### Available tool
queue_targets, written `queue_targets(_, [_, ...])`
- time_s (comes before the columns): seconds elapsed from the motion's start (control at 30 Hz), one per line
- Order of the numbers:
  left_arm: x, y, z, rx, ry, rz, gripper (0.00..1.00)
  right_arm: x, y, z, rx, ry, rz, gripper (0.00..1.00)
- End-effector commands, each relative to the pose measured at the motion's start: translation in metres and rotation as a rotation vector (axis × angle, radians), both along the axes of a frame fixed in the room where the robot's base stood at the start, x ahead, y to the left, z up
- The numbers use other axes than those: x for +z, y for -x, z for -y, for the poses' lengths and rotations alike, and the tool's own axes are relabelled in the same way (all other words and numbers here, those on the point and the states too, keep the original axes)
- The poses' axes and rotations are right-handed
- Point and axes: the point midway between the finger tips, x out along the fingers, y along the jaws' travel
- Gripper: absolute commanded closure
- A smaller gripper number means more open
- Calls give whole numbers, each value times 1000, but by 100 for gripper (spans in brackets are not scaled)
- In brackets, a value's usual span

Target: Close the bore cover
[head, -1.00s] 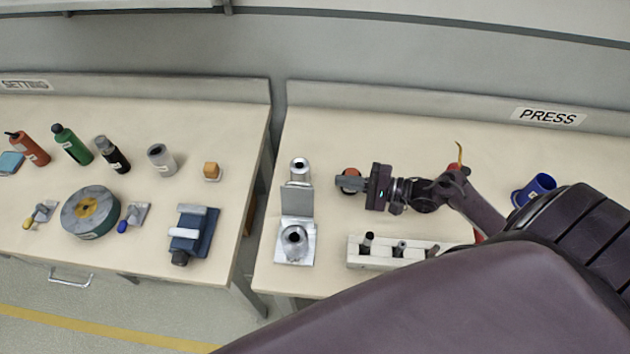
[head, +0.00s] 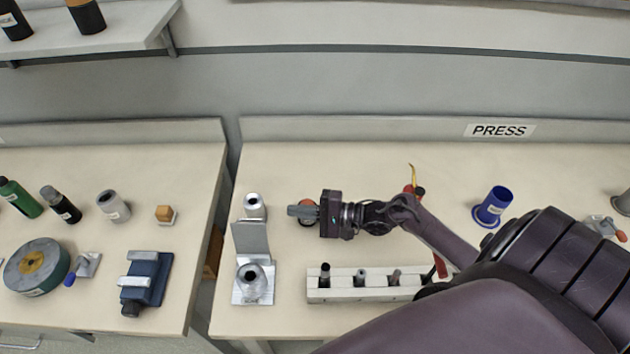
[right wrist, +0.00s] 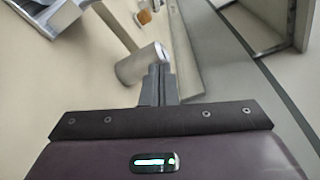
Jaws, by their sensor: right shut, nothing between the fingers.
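The bore fixture (head: 254,282) is a metal block with a round dark-holed bore on a plate at the left of the press table. Its cover (head: 251,240) is a flat grey plate standing upright behind the bore, so the bore is uncovered. My right gripper (head: 291,211) is shut and empty, to the right of the cover and a little farther back, apart from it. In the right wrist view its fingertips (right wrist: 158,72) are together, with a grey cylinder (right wrist: 141,66) beyond them. My left gripper is not in view.
A metal cylinder (head: 254,203) stands just behind the cover. A reddish round object (head: 308,206) is partly hidden by my right gripper. A pale block with dark pegs (head: 335,290) lies right of the fixture. A blue cup (head: 494,205) stands farther right.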

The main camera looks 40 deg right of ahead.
Motion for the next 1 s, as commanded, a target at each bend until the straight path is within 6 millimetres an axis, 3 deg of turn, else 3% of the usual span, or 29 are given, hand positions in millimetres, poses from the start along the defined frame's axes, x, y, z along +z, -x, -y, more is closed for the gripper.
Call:
queue_targets(0.03, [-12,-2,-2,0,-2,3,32,-5,-9,-9,0,-2,5,100])
queue_targets(0.17, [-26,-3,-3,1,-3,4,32,-8,-27,-27,0,-3,4,100])
queue_targets(0.23, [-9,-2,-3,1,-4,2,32,6,-19,-37,0,-1,-2,100])
queue_targets(0.4, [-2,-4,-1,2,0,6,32,12,-11,-53,0,-1,-2,100])
queue_targets(1.0, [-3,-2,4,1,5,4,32,12,-11,-58,-1,7,9,100])
